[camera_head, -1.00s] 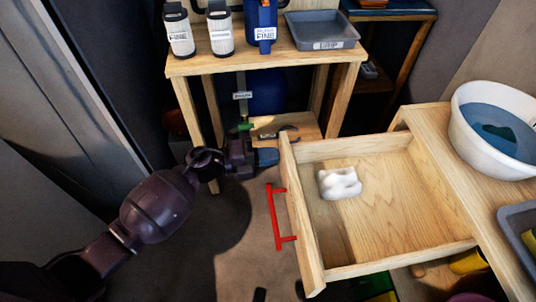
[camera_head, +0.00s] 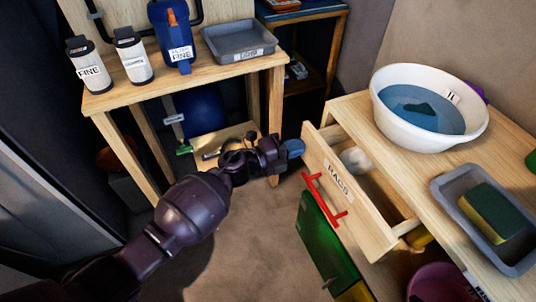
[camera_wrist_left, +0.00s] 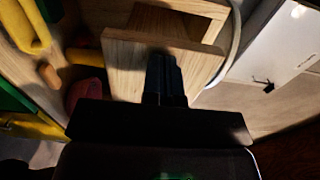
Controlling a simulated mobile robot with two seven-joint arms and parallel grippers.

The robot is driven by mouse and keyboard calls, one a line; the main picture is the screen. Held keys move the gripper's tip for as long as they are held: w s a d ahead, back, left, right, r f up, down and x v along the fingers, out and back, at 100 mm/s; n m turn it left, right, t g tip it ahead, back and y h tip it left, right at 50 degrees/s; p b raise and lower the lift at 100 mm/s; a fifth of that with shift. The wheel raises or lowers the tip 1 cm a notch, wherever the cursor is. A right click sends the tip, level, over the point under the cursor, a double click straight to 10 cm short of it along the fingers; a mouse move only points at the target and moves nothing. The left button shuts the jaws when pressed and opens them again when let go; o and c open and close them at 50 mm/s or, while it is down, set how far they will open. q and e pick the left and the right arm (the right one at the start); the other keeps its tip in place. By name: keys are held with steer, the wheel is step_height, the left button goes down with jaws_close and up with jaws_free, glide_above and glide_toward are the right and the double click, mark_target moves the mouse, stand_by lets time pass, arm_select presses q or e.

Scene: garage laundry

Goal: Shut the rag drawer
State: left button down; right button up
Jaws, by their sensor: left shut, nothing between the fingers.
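The wooden rag drawer, labelled RAGS on its front (camera_head: 366,205), is partly open and sticks out from the wooden cabinet. Its red bar handle (camera_head: 325,200) is on the front face. A white rag (camera_head: 355,160) lies inside, partly hidden by the drawer front. My left gripper (camera_head: 294,147) is shut and empty at the far upper corner of the drawer front. In the left wrist view the closed fingers (camera_wrist_left: 164,76) overlap the drawer front (camera_wrist_left: 125,75); firm contact is hard to tell. My right gripper is not in view.
On the cabinet top (camera_head: 352,115) stand a white basin (camera_head: 385,110) of water and a grey tray (camera_head: 450,180) with a sponge (camera_head: 490,213). A green box (camera_head: 322,245) stands below the drawer. A wooden table (camera_head: 125,97) with bottles is at back left. Bare floor (camera_head: 240,240) lies in front.

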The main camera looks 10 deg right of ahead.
arm_select(q)
steer(key=x, duration=0.5)
steer(key=shift+d+f+b, duration=0.15)
steer(key=shift+f+b, duration=0.05)
steer(key=shift+b, duration=0.2)
steer(key=shift+w+d, duration=0.15)
steer(key=shift+d, duration=0.1)
steer(key=shift+d+r, duration=0.1)
steer(key=shift+r, duration=0.15)
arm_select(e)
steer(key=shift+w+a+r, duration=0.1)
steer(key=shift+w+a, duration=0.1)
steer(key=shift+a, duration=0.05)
arm_select(q)
steer(key=shift+r, duration=0.2)
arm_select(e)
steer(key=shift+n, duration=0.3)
arm_select(q)
steer(key=p+v, duration=0.2)
steer(key=v, duration=1.2)
steer(key=shift+f+p, duration=0.25)
steer(key=shift+p, duration=0.1)
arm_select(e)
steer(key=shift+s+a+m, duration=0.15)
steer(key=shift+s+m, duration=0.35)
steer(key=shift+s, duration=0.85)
